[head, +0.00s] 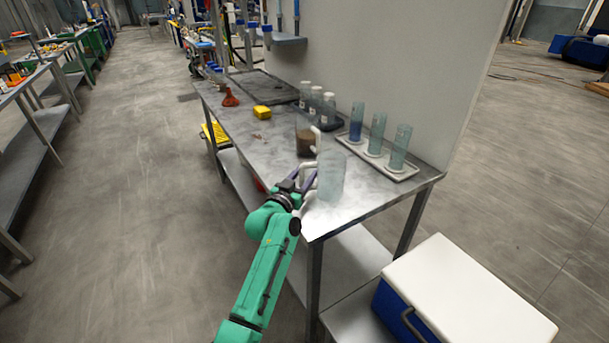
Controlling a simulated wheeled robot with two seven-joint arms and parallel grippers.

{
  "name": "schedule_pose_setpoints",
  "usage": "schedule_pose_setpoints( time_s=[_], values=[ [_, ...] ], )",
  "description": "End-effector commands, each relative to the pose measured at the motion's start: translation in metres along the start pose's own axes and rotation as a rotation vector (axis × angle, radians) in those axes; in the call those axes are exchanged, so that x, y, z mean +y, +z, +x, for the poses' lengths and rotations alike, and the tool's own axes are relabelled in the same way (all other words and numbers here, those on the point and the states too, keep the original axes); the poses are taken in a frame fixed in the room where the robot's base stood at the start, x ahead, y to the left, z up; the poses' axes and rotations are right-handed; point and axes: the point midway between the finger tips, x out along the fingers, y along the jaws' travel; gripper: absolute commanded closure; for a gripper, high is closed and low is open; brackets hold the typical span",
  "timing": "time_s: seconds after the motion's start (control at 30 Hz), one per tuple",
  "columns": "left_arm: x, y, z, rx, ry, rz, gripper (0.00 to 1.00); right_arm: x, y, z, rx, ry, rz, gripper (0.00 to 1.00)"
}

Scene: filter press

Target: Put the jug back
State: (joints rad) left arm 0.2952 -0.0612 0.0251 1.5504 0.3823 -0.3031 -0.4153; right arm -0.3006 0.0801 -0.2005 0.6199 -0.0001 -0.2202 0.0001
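A clear, empty-looking jug (331,178) with a white handle is at the near end of the steel table. I cannot tell whether its base touches the tabletop. My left gripper (308,180) is at the handle, on the jug's left side. The fingers overlap the handle, and I cannot tell whether they are closed on it. A second jug (305,142) with brown contents and a white handle stands just behind it. My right gripper is not in view.
The steel table (264,142) also holds a white tray (398,172) with three glass cylinders, several capped bottles (316,102), a yellow object (262,112) and an orange-red item (230,97). A wall panel borders its right side. A blue-and-white cooler (470,300) stands at the near right.

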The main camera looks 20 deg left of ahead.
Motion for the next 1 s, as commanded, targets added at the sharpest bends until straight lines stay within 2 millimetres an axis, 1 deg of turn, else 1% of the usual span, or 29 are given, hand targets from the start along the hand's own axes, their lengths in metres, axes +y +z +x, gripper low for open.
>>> schedule_pose_setpoints(
  time_s=[0.13,0.27,0.37,0.6,0.73,0.83,1.0],
  values=[
    [0.0,-0.005,0.0,0.001,0.0,-0.001,0.51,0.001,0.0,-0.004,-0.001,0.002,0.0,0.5],
    [0.0,-0.001,-0.014,-0.001,0.0,-0.001,0.51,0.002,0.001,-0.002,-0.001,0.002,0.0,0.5],
    [0.0,-0.001,-0.032,-0.001,0.0,0.0,0.51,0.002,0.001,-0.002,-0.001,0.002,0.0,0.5],
    [0.0,0.0,-0.086,-0.002,0.0,0.002,0.51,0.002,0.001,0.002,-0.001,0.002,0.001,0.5],
    [0.0,-0.001,-0.111,-0.001,0.0,0.001,0.51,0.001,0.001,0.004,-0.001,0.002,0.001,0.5],
    [0.0,-0.002,-0.119,-0.001,0.0,0.0,0.51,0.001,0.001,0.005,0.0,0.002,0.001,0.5],
    [0.0,-0.003,-0.12,0.001,0.0,-0.001,0.51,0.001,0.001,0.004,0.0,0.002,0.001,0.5]
  ],
)
